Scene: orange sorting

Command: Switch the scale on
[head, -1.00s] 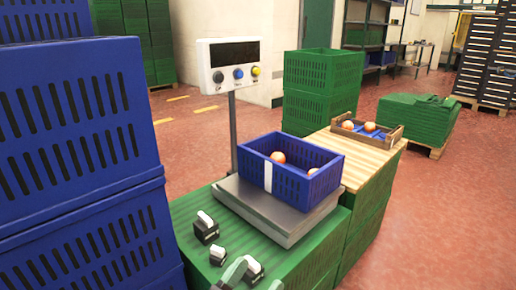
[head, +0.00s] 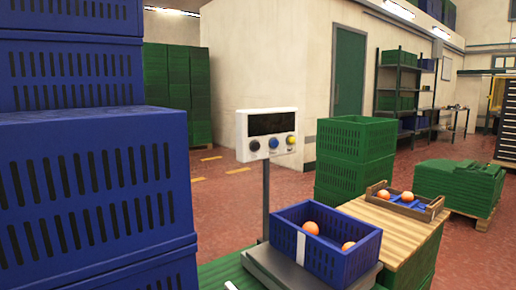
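The scale has a white control head (head: 268,134) on a post, with a dark, blank display (head: 270,123). Below the display are a black knob (head: 254,145), a blue button (head: 273,144) and a yellow button (head: 290,140). The scale's grey platform (head: 276,269) sits on green crates and bears a blue crate (head: 340,252) with oranges (head: 311,227) in it. Neither gripper can be made out; only a small pale piece shows at the bottom edge.
Tall stacked blue crates (head: 95,190) stand close on the left. Right of the scale, a wooden board (head: 385,231) on green crates bears a small wooden tray (head: 433,210) with oranges. Stacked green crates (head: 355,140) stand behind.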

